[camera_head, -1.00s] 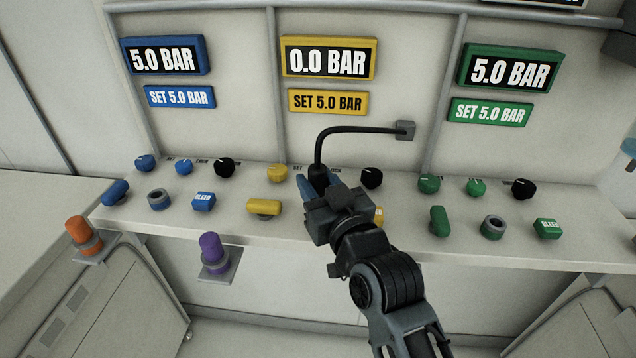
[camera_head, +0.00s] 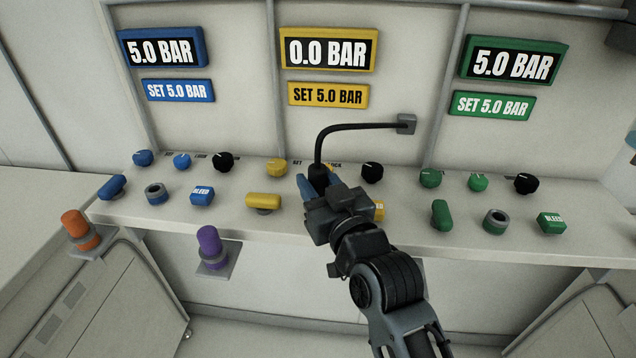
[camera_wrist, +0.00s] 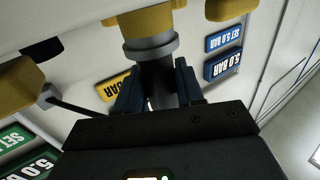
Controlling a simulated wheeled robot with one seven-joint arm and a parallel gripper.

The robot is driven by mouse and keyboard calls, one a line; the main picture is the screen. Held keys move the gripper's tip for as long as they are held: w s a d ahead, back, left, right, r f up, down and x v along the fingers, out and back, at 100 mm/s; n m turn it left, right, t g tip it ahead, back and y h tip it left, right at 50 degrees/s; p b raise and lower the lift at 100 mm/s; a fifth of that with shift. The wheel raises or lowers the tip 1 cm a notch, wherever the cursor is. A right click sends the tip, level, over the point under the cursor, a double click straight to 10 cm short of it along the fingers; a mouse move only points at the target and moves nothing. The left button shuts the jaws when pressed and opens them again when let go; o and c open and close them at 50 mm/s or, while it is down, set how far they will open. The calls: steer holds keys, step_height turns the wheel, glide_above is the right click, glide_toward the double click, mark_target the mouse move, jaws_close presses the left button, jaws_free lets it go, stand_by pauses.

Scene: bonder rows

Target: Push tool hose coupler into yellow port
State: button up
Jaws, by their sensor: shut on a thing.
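My gripper (camera_head: 318,188) is shut on the black hose coupler (camera_head: 319,175) above the console shelf, its blue fingers on either side. The wrist view shows the coupler (camera_wrist: 158,82) between the fingers, end-on against the grey ring of the yellow port (camera_wrist: 148,44). They look in line and touching; I cannot tell how deep the coupler sits. In the head view my gripper hides the port. The black hose (camera_head: 350,128) arches from the coupler to a grey wall fitting (camera_head: 407,124). The yellow display (camera_head: 328,50) reads 0.0 BAR.
A yellow handle (camera_head: 263,201) stands left of my gripper, and a yellow block (camera_head: 378,210) is partly hidden at its right. Knobs line the shelf behind, including a black one (camera_head: 372,171). Blue controls stand left, green ones right. A purple plug (camera_head: 210,245) sits below the shelf edge.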

steer(key=o, duration=1.2)
steer(key=shift+f, duration=0.1)
steer(key=b+v, duration=0.1)
steer(key=v, duration=0.6)
steer(key=shift+s+d, duration=0.2)
steer(key=shift+s, duration=0.15)
stand_by(0.4)
